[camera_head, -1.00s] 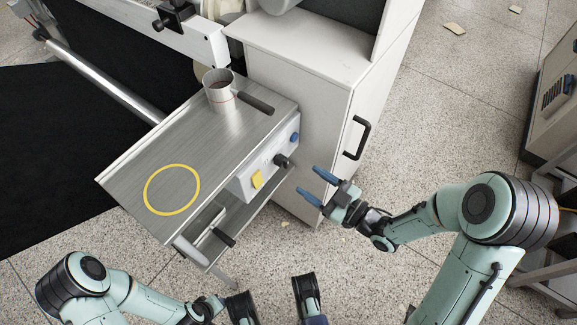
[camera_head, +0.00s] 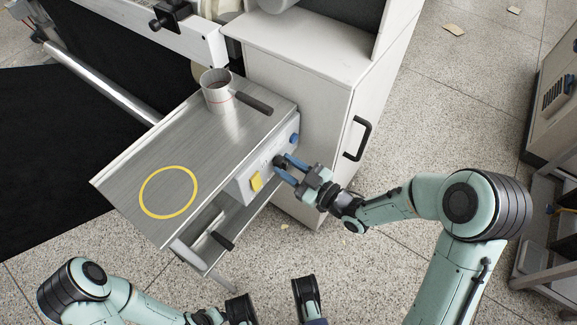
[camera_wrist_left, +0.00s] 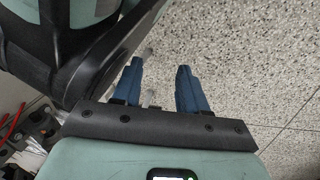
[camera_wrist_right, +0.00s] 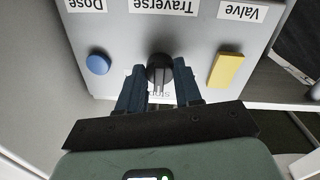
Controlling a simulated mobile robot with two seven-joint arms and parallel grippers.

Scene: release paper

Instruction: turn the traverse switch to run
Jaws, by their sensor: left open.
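The traverse switch is a black knob (camera_wrist_right: 160,70) on the grey control panel (camera_wrist_right: 212,42), by an upside-down "Traverse" label (camera_wrist_right: 163,7). A partly hidden "Stop" marking shows below it in the right wrist view. In the head view the knob (camera_head: 279,161) is on the panel's front. My right gripper (camera_head: 287,167) has its blue fingers at the knob, one on each side in the right wrist view (camera_wrist_right: 160,77). I cannot tell whether they press on it. My left gripper (camera_wrist_left: 160,75) is open and empty over the speckled floor.
A blue button (camera_wrist_right: 98,63) labelled Dose and a yellow valve switch (camera_wrist_right: 226,69) flank the knob. A metal shelf (camera_head: 215,139) above the panel carries a handled cup (camera_head: 216,96) and a yellow ring marking (camera_head: 169,191). A white cabinet (camera_head: 300,90) stands close by on the right.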

